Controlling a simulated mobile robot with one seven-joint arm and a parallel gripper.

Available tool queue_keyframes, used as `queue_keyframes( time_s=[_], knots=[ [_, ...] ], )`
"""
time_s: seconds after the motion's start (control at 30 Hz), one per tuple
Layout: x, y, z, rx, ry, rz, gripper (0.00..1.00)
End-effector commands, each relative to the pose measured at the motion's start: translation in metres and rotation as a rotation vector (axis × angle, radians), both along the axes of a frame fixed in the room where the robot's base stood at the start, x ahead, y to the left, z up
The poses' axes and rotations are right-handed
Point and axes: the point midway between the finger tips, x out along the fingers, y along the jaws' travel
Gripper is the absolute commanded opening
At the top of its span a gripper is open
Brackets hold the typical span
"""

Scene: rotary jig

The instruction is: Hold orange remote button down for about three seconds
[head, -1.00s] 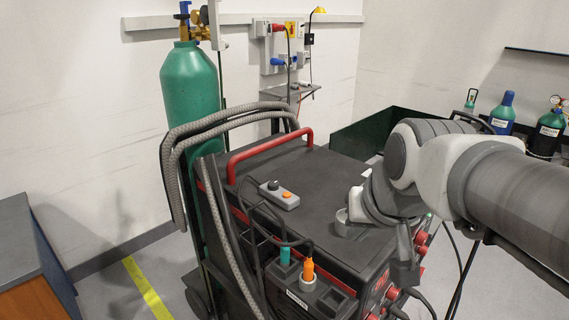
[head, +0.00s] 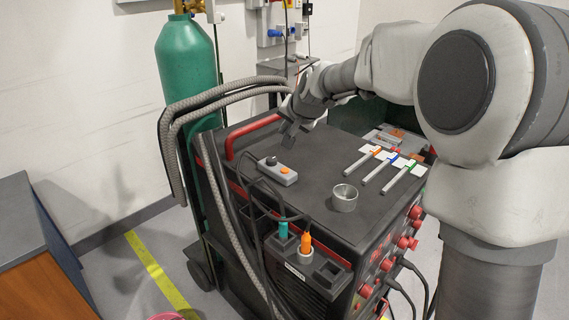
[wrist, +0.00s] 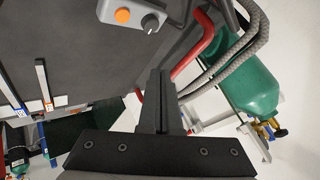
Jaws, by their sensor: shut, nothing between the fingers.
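The remote (head: 277,171) is a small grey box lying on the dark top of the welding machine. It has a black knob (head: 271,160) and an orange button (head: 284,169). In the wrist view the remote (wrist: 135,14) is at the top, with its orange button (wrist: 123,16) beside the black knob (wrist: 150,23). My gripper (head: 288,142) is shut and empty, tilted down above the machine top just behind the remote in the head view. In the wrist view my gripper (wrist: 160,78) points toward the remote, with a visible gap between them.
A red handle (head: 250,135) and grey hoses (head: 190,105) run along the machine's left side. A green cylinder (head: 187,70) stands behind left.

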Motion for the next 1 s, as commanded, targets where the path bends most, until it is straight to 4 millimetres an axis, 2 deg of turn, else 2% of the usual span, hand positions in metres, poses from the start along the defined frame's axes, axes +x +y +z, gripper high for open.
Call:
queue_keyframes(
  time_s=[0.27, 0.47, 0.67, 1.0],
  knots=[
    [0.000, 0.000, 0.000, -0.001, 0.000, 0.001, 0.00],
    [-0.001, 0.000, -0.009, -0.002, 0.001, 0.001, 0.00],
    [-0.001, 0.000, -0.030, -0.002, 0.001, 0.001, 0.00],
    [-0.001, 0.000, -0.079, -0.001, 0.001, 0.001, 0.00]
  ],
)
